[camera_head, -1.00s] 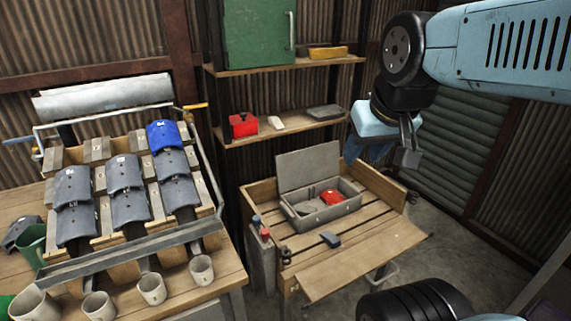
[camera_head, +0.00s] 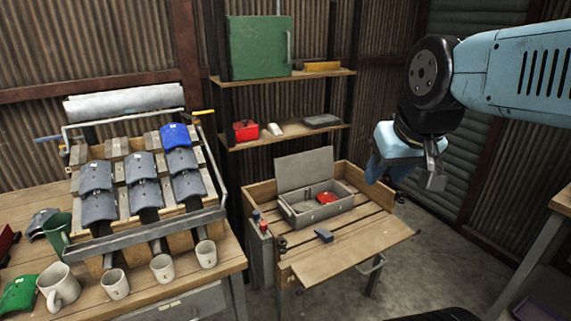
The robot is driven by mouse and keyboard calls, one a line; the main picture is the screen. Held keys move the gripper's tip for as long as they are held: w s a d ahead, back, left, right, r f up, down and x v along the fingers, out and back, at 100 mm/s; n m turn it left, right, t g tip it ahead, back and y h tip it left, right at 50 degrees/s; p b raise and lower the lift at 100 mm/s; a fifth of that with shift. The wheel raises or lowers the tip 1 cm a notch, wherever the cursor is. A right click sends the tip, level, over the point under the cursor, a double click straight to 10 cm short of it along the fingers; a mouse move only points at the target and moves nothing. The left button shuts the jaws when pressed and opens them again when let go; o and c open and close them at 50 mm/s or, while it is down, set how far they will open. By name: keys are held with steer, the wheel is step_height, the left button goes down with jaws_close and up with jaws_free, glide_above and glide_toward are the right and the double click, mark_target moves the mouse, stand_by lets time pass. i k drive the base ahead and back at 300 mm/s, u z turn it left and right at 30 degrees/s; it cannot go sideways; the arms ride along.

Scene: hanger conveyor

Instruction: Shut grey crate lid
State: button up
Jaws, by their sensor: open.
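The grey crate (camera_head: 316,209) sits on the slatted wooden bench in the middle of the view. Its grey lid (camera_head: 304,167) stands open, raised at the crate's back edge. A red object (camera_head: 326,198) lies inside the crate. My gripper (camera_head: 404,182) hangs in the air to the right of the crate, apart from the lid and crate. It is open with nothing seen in it; its fingers are partly hidden by its own body.
A small dark blue-grey block (camera_head: 324,235) lies on the bench in front of the crate. The bench has raised wooden sides and a front flap (camera_head: 352,252). Shelves (camera_head: 285,135) stand behind. At left, a table holds a rack of grey curved pieces and several mugs (camera_head: 162,267).

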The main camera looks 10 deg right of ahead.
mark_target(299, 170)
steer(key=z, duration=0.1)
steer(key=i, duration=1)
